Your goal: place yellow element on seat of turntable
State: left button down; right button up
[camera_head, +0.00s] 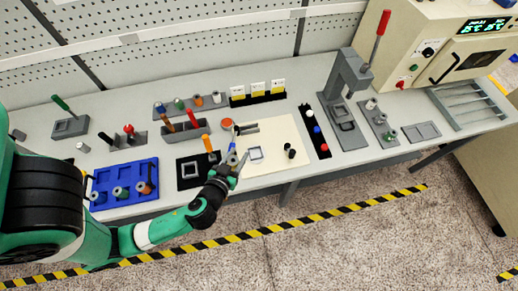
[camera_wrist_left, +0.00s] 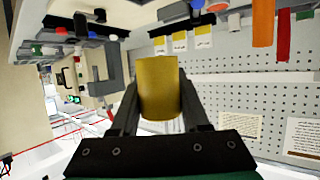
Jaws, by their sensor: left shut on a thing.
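In the left wrist view, my left gripper (camera_wrist_left: 158,85) is shut on a yellow cylinder (camera_wrist_left: 159,88), which sits between its two dark fingers. In the head view, my left gripper (camera_head: 236,162) is above the front edge of the bench, by the cream mat. The yellow cylinder is hard to make out there. A black plate with a light square frame (camera_head: 190,170) lies left of the gripper. I cannot tell for sure which part is the turntable's seat. My right gripper is not in view.
A blue tray (camera_head: 125,168) with fittings is left of the black plate. A grey lever press (camera_head: 347,105) stands to the right. Racks of coloured parts line the back. Yellow-marked boxes (camera_head: 257,88) stand near the wall. Parts of the cream mat (camera_head: 285,128) are bare.

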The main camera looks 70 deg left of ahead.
pick_arm(q)
notch_tip(320, 180, down, 3)
jog(key=w+a+b, duration=0.2)
jog(key=b, duration=0.3)
send_over(258, 147)
jog(key=s, duration=0.1)
jog(key=f, duration=0.5)
jog(key=shift+d+f, duration=0.15)
jog(key=shift+d, duration=0.15)
jog(key=shift+w+a+f, duration=0.15)
jog(key=shift+w+f, duration=0.15)
jog(key=f, duration=0.1)
jog(key=f+b, duration=0.1)
jog(key=f, duration=0.1)
jog(key=shift+w+a+f, duration=0.1)
jog(key=shift+w+a, duration=0.05)
jog(key=shift+w, duration=0.05)
jog(key=shift+f+b, duration=0.3)
jog(key=shift+r, duration=0.1)
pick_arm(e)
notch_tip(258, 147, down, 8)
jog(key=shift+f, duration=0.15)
